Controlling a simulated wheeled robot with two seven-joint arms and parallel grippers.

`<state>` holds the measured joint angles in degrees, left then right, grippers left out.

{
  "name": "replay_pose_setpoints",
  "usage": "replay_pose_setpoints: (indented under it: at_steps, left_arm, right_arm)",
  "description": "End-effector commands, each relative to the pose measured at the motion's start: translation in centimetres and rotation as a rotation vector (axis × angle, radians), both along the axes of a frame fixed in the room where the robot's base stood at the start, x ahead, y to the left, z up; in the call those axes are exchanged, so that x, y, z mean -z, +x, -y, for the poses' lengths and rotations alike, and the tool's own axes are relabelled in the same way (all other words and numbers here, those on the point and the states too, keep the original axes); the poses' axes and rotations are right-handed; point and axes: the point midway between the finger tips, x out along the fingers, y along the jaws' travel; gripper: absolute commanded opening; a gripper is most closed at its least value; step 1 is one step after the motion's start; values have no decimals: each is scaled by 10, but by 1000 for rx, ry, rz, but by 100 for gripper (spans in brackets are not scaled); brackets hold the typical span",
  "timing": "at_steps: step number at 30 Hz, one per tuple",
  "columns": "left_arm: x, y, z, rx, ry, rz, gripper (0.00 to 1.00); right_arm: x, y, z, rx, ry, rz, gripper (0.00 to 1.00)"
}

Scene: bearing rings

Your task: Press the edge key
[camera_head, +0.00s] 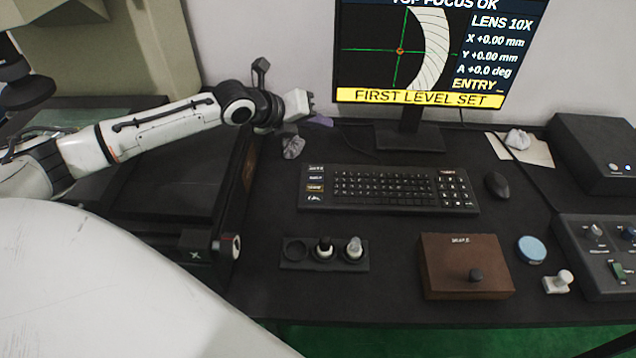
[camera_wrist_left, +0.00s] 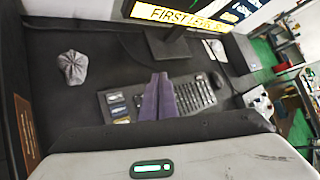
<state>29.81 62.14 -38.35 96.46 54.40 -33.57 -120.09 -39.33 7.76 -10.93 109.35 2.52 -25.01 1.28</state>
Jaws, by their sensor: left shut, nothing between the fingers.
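The black keyboard (camera_head: 390,188) lies on the dark desk below the monitor. At its left end is a column of separate labelled keys (camera_head: 316,178), one with a yellowish label; I cannot read which is the edge key. In the left wrist view the labelled keys (camera_wrist_left: 118,106) show just left of the fingers. My left gripper (camera_head: 322,121) is above the desk, behind and above the keyboard's left end, apart from it. In the left wrist view its purple fingers (camera_wrist_left: 158,98) are together, empty, and hide part of the keyboard. My right gripper is not in view.
The monitor (camera_head: 435,50) reads "FIRST LEVEL SET" and stands behind the keyboard. A crumpled grey cloth (camera_head: 293,147) lies left of it, a mouse (camera_head: 497,185) right. A holder with small bottles (camera_head: 300,265) and a brown box (camera_head: 462,285) stand in front.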

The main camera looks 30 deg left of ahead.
Motion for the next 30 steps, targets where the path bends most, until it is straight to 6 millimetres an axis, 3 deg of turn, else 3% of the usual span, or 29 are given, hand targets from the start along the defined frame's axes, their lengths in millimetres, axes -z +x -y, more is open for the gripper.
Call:
replay_pose_setpoints:
  at_steps: [3,8,22,30]
  left_arm:
    - [33,-28,1,27,39,-94,0]
    - [52,-44,1,41,58,-146,0]
    - [57,-45,1,42,59,-148,0]
    - [82,-45,1,42,59,-148,0]
  right_arm:
    - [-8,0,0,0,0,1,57]
    - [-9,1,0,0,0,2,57]
    - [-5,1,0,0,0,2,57]
    - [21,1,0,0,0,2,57]
